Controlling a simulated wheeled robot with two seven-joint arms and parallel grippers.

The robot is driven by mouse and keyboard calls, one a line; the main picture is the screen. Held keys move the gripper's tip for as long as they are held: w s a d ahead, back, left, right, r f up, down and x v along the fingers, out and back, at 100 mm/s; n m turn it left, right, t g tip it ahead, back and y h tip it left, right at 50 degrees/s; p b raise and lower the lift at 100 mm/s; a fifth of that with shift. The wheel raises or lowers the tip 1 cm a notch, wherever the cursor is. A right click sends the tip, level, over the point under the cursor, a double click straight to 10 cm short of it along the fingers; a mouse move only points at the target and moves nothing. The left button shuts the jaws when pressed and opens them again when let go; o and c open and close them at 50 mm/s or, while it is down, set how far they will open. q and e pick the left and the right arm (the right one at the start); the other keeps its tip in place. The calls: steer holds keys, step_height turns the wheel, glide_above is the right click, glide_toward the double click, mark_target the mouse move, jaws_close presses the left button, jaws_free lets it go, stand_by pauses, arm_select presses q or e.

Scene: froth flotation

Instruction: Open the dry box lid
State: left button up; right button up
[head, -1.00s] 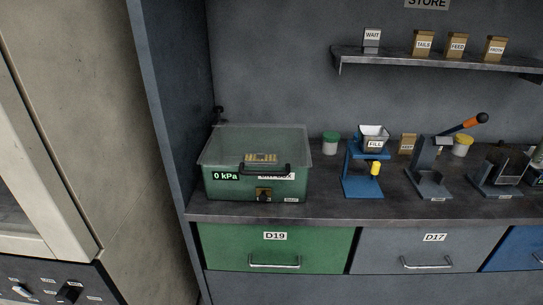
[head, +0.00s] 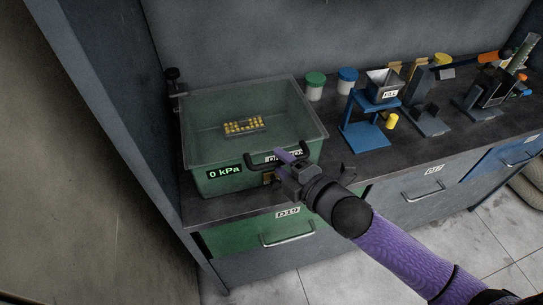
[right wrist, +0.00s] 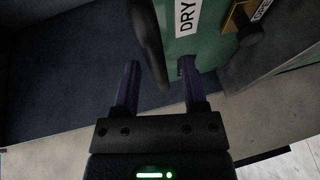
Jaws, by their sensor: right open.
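The dry box (head: 205,178) is a green box at the left end of the bench, with a "0 kPa" display on its front. Its clear lid (head: 200,110) lies shut on top, and a yellow-dotted tray shows through it. A black lid handle (head: 345,165) runs along the front. My right gripper (head: 287,155) is open at the front of the box, close to the handle and partly covering it. In the right wrist view, the dark handle (right wrist: 147,35) reaches down between the open fingers (right wrist: 159,66); I cannot tell whether they touch it. My left gripper is not in view.
A blue stand with a FILL hopper (head: 384,88), two lidded jars (head: 315,88) and other tools stand to the right on the bench. A dark side wall (head: 115,100) stands close at left. Drawer D19 (head: 245,235) is shut below the box.

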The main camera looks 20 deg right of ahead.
steer(key=shift+x, duration=1.4)
jaws_close()
